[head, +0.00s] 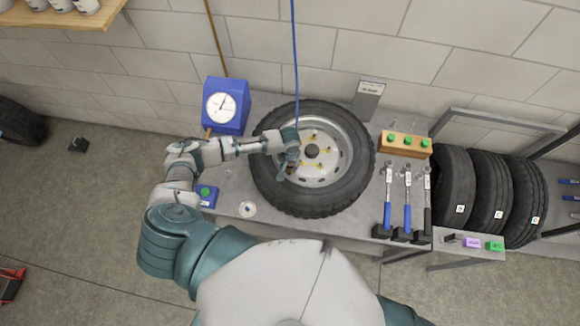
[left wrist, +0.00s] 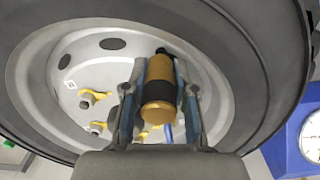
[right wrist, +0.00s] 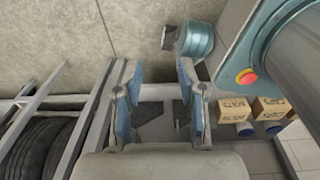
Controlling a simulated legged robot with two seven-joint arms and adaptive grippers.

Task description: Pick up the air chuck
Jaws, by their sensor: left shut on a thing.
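The air chuck (left wrist: 159,95) is a brass-coloured cylinder with a black band and a dark tip. In the left wrist view it sits between the two fingers of my left gripper (left wrist: 158,72), which is shut on it. In the head view my left gripper (head: 289,158) is over the left part of the rim of the wheel (head: 270,180), and it mostly hides the chuck. A blue hose (head: 295,60) hangs from above down to the gripper. In the right wrist view my right gripper (right wrist: 157,78) is open and empty, with its fingers apart; the head view does not show it.
A blue gauge box (head: 228,104) stands behind the wheel at left. Blue-handled tools (head: 407,205) and a wooden block with green knobs (head: 404,144) are right of the wheel. Tyres (head: 490,190) stand in a rack farther right. The bench's front left has a small blue box (head: 206,196).

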